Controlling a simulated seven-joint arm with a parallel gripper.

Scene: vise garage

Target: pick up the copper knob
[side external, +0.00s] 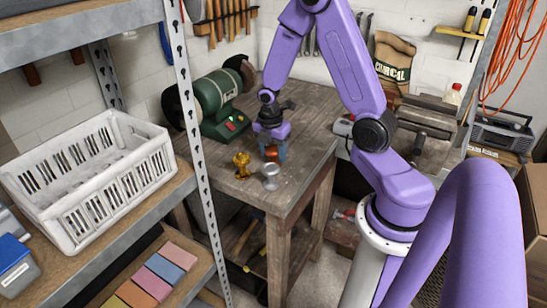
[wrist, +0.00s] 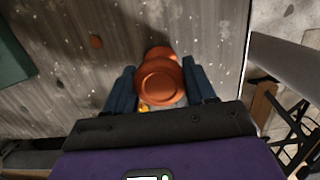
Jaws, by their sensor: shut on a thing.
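The copper knob (wrist: 158,80) is a round, reddish-orange knob. In the wrist view it sits between the two dark blue fingers of my gripper (wrist: 161,90), which is shut on it. In the side view my gripper (side external: 272,150) points down over the wooden workbench (side external: 305,125), and a small part of the copper knob (side external: 271,152) shows between the fingers. I cannot tell whether the knob touches the bench top. A gold knob (side external: 241,165) and a silver knob (side external: 270,176) stand on the bench close to the gripper, toward the front corner.
A green bench grinder (side external: 217,105) stands at the bench's back left. A metal shelf post (side external: 192,130) and a white crate (side external: 95,180) are to the left. The bench's right side is mostly clear. A vise (side external: 425,125) is at the right.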

